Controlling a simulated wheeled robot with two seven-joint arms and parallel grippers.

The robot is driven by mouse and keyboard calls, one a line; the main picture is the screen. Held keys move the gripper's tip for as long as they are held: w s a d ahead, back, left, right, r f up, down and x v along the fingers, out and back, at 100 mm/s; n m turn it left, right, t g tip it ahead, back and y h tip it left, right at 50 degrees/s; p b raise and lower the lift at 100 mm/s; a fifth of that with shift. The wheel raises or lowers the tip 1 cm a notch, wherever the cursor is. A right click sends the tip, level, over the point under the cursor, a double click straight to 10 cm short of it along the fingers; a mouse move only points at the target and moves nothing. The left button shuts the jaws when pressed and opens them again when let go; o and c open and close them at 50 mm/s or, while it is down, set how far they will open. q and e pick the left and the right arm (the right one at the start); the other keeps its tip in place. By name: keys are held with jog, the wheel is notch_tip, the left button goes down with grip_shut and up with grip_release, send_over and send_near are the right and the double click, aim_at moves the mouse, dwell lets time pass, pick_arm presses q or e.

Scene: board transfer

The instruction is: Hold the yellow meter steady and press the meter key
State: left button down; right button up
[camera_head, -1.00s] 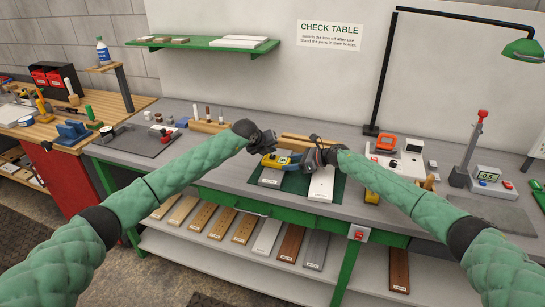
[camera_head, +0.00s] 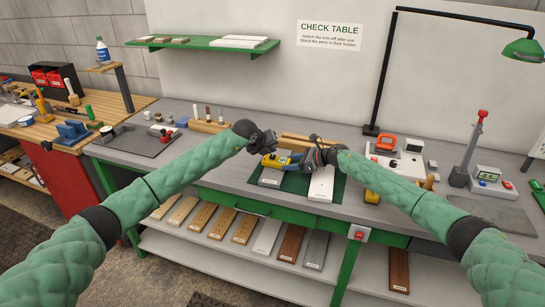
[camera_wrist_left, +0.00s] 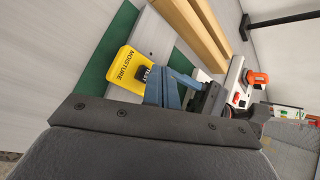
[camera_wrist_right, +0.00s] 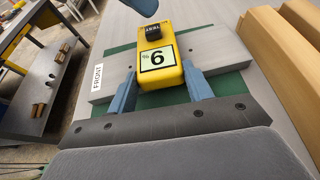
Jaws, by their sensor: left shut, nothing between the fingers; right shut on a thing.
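The yellow moisture meter (camera_head: 278,161) is at the middle of the bench, over a grey board (camera_head: 270,178) on a green mat. My right gripper (camera_wrist_right: 160,88) is shut on the meter, with its blue fingers on either side. The right wrist view shows the meter's display (camera_wrist_right: 158,58) with one digit and a percent sign. The black TEST key (camera_wrist_right: 153,32) is at its far end. My left gripper (camera_wrist_left: 150,76) is shut and empty. Its blue fingertips (camera_wrist_right: 146,6) are close by the key (camera_wrist_left: 142,74); whether they touch it I cannot tell.
A white board (camera_head: 321,184) lies right of the meter on the mat. Wooden strips (camera_wrist_right: 275,60) lie behind it. A pen holder (camera_head: 208,127) stands back left. An orange device (camera_head: 386,143) and a display unit (camera_head: 490,178) stand right. Bare bench lies left of the mat.

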aim_at(271, 159)
pick_arm(q)
jog(key=shift+f, duration=0.2)
jog(key=shift+f, duration=0.2)
jog(key=shift+f, duration=0.45)
dwell(1.1)
jog(key=shift+r, duration=0.85)
jog(key=shift+r, duration=0.1)
jog(key=shift+r, duration=2.45)
